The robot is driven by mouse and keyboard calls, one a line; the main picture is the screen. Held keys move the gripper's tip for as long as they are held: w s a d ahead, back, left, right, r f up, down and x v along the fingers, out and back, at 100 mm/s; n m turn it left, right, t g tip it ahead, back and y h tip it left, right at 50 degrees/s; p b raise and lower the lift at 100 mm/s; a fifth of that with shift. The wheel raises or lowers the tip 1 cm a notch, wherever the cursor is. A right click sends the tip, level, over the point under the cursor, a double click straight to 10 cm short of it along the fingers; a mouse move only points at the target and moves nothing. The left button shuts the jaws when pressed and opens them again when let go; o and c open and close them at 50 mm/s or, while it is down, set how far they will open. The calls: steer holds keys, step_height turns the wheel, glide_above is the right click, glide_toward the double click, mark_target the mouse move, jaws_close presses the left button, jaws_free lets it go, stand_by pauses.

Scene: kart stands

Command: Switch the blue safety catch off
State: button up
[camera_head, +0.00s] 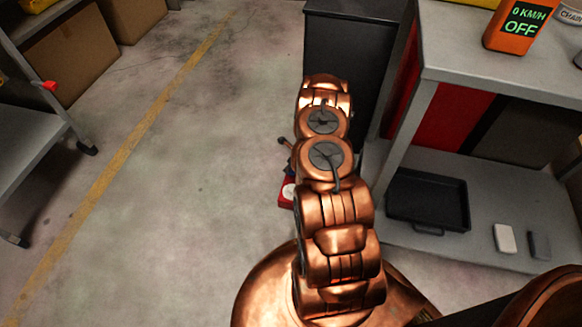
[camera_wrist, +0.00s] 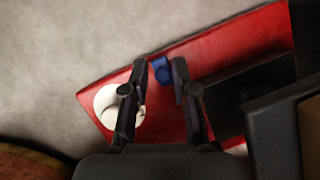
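The blue safety catch (camera_wrist: 161,70) is a small blue block on a red base (camera_wrist: 240,47), seen in the wrist view. My gripper (camera_wrist: 160,66) is open, with its two dark fingertips on either side of the catch in the picture. The right fingertip looks very close to it; I cannot tell whether it touches. A white round part (camera_wrist: 108,104) on the base is partly hidden behind the left finger. In the head view the red base (camera_head: 286,194) shows low beside my copper arm, which hides most of it and most of the gripper.
A dark cabinet (camera_head: 345,50) stands just behind my arm. A grey workbench (camera_head: 465,60) at right holds an orange device reading "0 KM/H OFF" (camera_head: 516,28); a black tray (camera_head: 428,190) lies on its lower shelf. Floor to the left is clear up to a grey cart (camera_head: 30,140).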

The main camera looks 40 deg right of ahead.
steer(key=shift+o, duration=1)
steer(key=shift+s+d, duration=0.1)
steer(key=v, duration=1.2)
